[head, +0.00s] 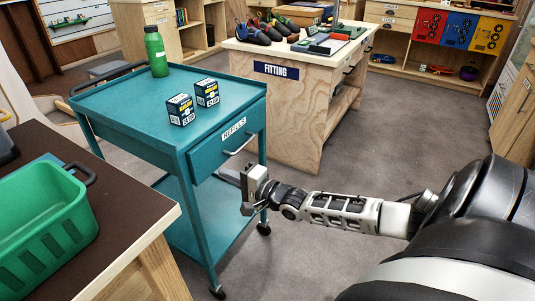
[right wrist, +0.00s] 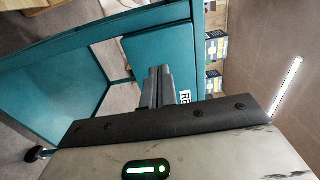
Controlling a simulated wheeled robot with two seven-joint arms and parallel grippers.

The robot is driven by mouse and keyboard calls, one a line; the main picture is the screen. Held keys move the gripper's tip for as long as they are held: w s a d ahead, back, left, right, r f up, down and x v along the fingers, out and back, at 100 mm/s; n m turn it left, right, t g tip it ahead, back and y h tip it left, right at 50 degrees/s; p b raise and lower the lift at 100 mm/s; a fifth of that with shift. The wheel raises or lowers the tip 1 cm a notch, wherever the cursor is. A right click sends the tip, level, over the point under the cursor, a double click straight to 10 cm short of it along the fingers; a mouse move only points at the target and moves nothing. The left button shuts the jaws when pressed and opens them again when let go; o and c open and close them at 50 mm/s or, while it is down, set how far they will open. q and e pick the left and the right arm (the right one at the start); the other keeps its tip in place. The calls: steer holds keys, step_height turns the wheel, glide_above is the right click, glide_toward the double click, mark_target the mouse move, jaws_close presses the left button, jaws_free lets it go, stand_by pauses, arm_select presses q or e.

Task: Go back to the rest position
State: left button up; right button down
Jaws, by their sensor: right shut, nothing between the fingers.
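My right gripper (head: 229,177) is at the end of my right arm, which comes in from the right in the head view. It is by the front of the teal cart (head: 135,119), just below the drawer marked REFILLS (head: 228,140). In the right wrist view its fingers (right wrist: 158,88) are together and empty, with the cart behind them. I cannot tell whether they touch the cart. My left gripper is not in view.
A green bottle (head: 156,52) and two small dark boxes (head: 181,110) (head: 207,92) stand on the cart. A green bin (head: 45,225) sits on a counter at the left. The FITTING bench (head: 290,115) stands behind the cart. Grey floor is open right of the bench.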

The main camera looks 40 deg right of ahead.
arm_select(q)
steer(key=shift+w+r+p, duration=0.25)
steer(key=shift+p, duration=0.25)
arm_select(e)
steer(key=v, duration=0.8)
steer(key=shift+f, duration=0.15)
steer(key=shift+s, duration=0.1)
arm_select(q)
steer(key=p, duration=0.1)
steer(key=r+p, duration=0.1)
steer(key=p, duration=0.1)
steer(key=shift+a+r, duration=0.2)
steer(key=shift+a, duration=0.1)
arm_select(e)
steer(key=s+a+f+n+g, duration=0.1)
steer(key=s+a+n+g, duration=0.1)
steer(key=s+a+n, duration=0.2)
steer(key=s+a+n+g, duration=0.2)
steer(key=s+a+n, duration=0.3)
steer(key=a, duration=0.6)
steer(key=s+a+f+n+g, duration=0.1)
steer(key=s+a+n, duration=0.3)
steer(key=a+n, duration=0.4)
steer(key=shift+s+f+g+h, duration=0.35)
steer(key=shift+g+h, duration=0.05)
steer(key=shift+g, duration=0.4)
